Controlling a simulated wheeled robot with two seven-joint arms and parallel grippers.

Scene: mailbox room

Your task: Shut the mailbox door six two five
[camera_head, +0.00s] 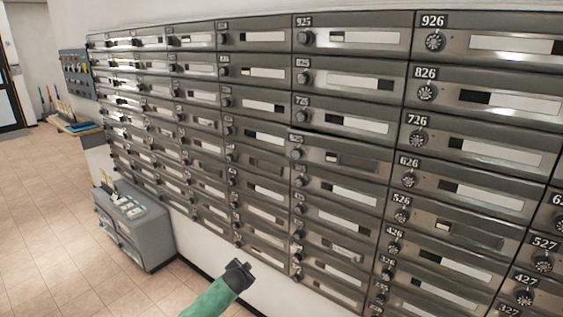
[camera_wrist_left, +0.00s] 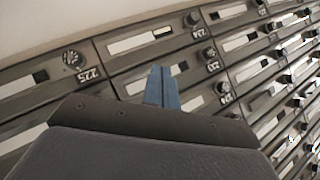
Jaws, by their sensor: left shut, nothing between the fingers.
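The mailbox door six two five (camera_head: 347,171) is in the column under 925, fourth from the top, in the head view. Its top edge seems to stand slightly proud of the doors around it; how far it is open is hard to tell. Its number plate is too small to read clearly. My left gripper (camera_head: 240,273) is low in front of the wall's bottom rows, below and left of that door and apart from it. In the left wrist view its blue fingers (camera_wrist_left: 162,88) are shut and empty, in front of low doors, one marked 225. My right gripper is not in view.
Closed-looking mailbox doors with round knobs fill the wall, such as 626 (camera_head: 470,187) and 725 (camera_head: 345,121). A grey cabinet (camera_head: 134,222) stands on the floor at left. The tiled floor (camera_head: 45,210) beyond it is clear.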

